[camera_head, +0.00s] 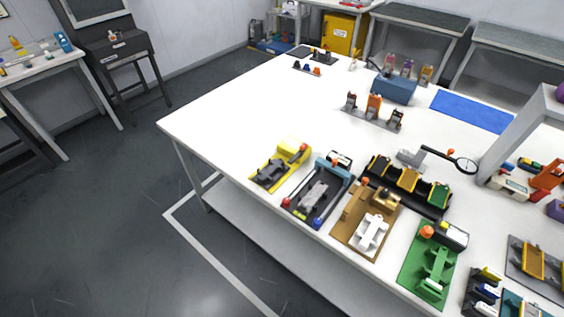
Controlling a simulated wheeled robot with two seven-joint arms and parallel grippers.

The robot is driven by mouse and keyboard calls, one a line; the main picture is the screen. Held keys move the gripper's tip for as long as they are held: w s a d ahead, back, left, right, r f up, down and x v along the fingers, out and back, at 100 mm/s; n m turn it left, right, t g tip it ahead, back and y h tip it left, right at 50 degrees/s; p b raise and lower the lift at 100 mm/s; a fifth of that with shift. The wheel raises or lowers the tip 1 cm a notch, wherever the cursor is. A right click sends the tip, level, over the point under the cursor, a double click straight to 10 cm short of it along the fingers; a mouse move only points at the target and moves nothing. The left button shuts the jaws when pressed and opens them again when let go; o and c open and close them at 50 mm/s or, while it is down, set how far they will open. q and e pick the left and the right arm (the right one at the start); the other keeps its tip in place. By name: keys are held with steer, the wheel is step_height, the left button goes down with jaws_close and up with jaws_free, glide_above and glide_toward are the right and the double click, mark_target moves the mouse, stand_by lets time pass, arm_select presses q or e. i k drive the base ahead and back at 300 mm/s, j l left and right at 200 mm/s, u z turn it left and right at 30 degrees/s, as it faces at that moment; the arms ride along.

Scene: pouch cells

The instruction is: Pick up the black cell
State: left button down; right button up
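Neither of my grippers is in view. A black rack (434,208) at the right middle of the white table holds several pieces in a row. Its leftmost piece (378,167) looks black with yellow, the middle one (408,179) yellow and the right one (438,194) green. Farther back, a grey strip (368,118) carries a dark upright piece (350,101), an orange one (374,104) and another dark one (396,119). I cannot tell which of these dark pieces is the black cell. They are small in the picture.
The white table (230,122) is clear at its left. Yellow (262,180), dark (302,213), brown (346,232) and green (412,262) fixtures line its front edge. A magnifier (466,166) and a grey post (520,135) stand right. A blue mat (472,110) lies behind.

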mark_target(378, 167)
steer(key=k+j+z, duration=0.15)
steer(key=j, duration=0.25)
steer(key=k+j+z, duration=0.15)
steer(key=j, duration=0.25)
steer(key=k+j+z, duration=0.15)
steer(key=j, duration=0.25)
steer(key=k+j+z, duration=0.15)
steer(key=j, duration=0.2)
